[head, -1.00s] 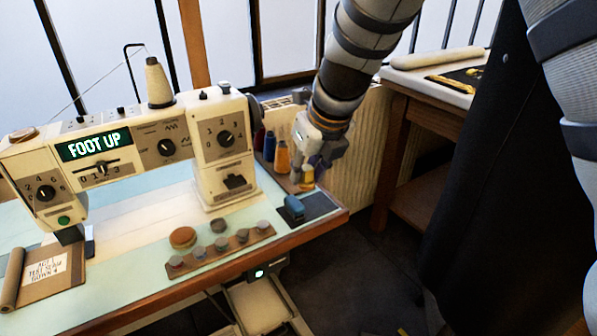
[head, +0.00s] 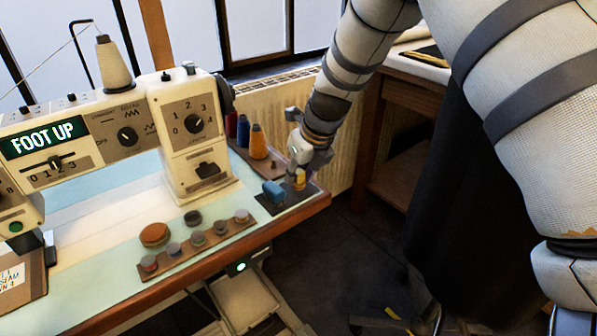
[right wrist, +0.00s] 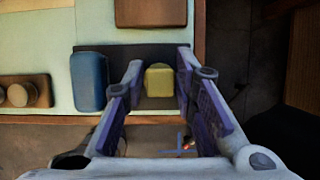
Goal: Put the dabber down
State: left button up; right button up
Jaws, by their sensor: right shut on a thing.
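The dabber, a small yellow block (right wrist: 160,80), is between the fingertips of my right gripper (right wrist: 160,77) in the right wrist view. In the head view the right gripper (head: 299,172) points down at the table's right corner, with the yellow dabber (head: 299,182) at its tip. The dabber is over a dark mat (head: 284,206), just right of a blue block (head: 273,191). I cannot tell whether its base touches the mat. The blue block also shows in the right wrist view (right wrist: 89,81), left of the fingers and apart from them. My left gripper is not in view.
Thread spools (head: 257,142) stand on a wooden rack behind the gripper. The sewing machine (head: 190,135) is to the left. A strip of several round pots (head: 198,240) lies in front. The table's wooden edge (head: 318,205) is close on the right.

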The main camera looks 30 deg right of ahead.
jog(key=o, duration=1)
jog(key=shift+f, duration=0.1)
jog(key=p+v, duration=0.2)
jog(key=v, duration=1.1)
jog(key=s+a+f+n+g+h, duration=0.1)
jog(key=s+f+n+g, duration=0.1)
jog(key=s+f+n, duration=0.9)
jog(key=s+a+f+n+g+h, duration=0.1)
jog(key=s+f+n+g, duration=0.2)
jog(key=s+f+n, duration=0.75)
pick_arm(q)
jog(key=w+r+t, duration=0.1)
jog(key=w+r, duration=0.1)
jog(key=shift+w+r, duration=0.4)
pick_arm(e)
jog(key=s+a+f+n+y, duration=0.1)
jog(key=s+a+f+n, duration=0.3)
jog(key=s, duration=0.5)
jog(key=s+a+f+n+g+y, duration=0.1)
jog(key=s+a+f+n, duration=0.3)
jog(key=s+n, duration=0.5)
jog(key=shift+s+g, duration=0.2)
jog(key=shift+g, duration=0.1)
